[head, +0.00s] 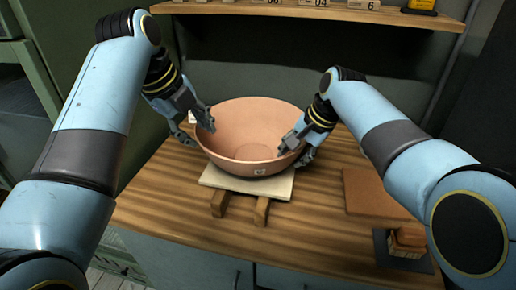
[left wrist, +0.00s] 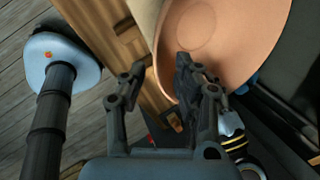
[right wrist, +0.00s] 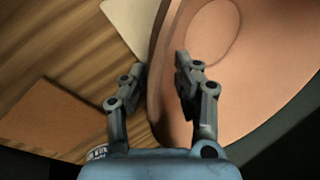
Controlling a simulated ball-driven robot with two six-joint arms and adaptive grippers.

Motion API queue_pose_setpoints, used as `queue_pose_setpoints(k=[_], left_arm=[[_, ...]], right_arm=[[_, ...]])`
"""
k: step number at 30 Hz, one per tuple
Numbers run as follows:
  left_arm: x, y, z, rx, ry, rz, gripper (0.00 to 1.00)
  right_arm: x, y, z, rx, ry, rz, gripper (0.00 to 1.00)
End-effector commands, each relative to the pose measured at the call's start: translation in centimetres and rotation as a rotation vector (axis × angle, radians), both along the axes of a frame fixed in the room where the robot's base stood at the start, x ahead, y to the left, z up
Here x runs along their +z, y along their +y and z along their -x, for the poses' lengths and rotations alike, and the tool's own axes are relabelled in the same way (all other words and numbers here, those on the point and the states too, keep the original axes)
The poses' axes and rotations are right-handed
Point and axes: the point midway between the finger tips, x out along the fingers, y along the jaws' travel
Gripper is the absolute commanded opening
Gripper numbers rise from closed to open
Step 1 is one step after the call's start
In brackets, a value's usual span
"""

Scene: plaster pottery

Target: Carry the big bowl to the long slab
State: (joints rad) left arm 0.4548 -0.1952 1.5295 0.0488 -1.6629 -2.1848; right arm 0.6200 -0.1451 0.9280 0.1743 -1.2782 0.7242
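The big bowl (head: 255,125) is a wide terracotta-coloured bowl, upright on a pale square slab (head: 245,180). My left gripper (head: 199,130) is at the bowl's left rim, with one finger over the inside and the other outside. In the left wrist view the bowl (left wrist: 225,40) fills the upper right, and a gap shows between the fingers. My right gripper (head: 296,151) straddles the right rim the same way. In the right wrist view its fingers stand apart around the rim of the bowl (right wrist: 250,90). A flat reddish-brown slab (head: 375,195) lies at the right; I cannot tell if it is the long slab.
Two wooden strips (head: 262,210) stick out from under the pale slab on the wooden bench (head: 160,205). Small brown blocks (head: 407,240) sit on a dark pad at the front right. A shelf (head: 330,13) with small labelled blocks runs behind. The bench's front left is clear.

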Motion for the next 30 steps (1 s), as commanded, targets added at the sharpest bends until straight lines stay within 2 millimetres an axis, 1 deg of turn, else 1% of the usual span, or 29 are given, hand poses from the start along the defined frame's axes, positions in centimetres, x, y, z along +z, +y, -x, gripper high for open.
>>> queue_pose_setpoints(k=[3,5,8,11,18,21,24,27,30], left_arm=[[1.1,0.3,0.4,0.000,-0.001,-0.001,0.31],[1.3,0.4,0.5,0.000,0.000,0.000,0.31],[1.5,0.4,0.5,0.000,0.001,-0.001,0.31],[1.5,0.4,0.5,0.000,0.001,-0.001,0.31],[1.4,0.4,0.5,0.000,0.000,0.000,0.31],[1.4,0.4,0.5,0.000,0.000,0.000,0.31],[1.4,0.4,0.5,0.000,0.000,0.000,0.31],[1.4,0.4,0.5,0.000,0.000,0.000,0.31],[1.4,0.4,0.5,0.000,0.000,0.000,0.31]], right_arm=[[0.0,0.0,0.0,0.000,0.000,0.000,0.31],[0.2,-0.1,0.0,0.000,0.000,0.000,0.31],[0.9,-0.3,0.1,-0.001,-0.003,0.000,0.31],[2.3,-0.8,0.5,-0.001,-0.003,0.000,0.31],[7.2,-2.4,1.8,-0.002,-0.003,0.002,0.31],[8.9,-2.9,2.3,-0.001,-0.003,0.001,0.31],[10.1,-3.3,2.6,-0.001,-0.002,0.000,0.31],[10.8,-3.5,2.9,0.000,-0.001,-0.001,0.31],[11.0,-3.6,2.9,0.000,0.000,0.000,0.31]])
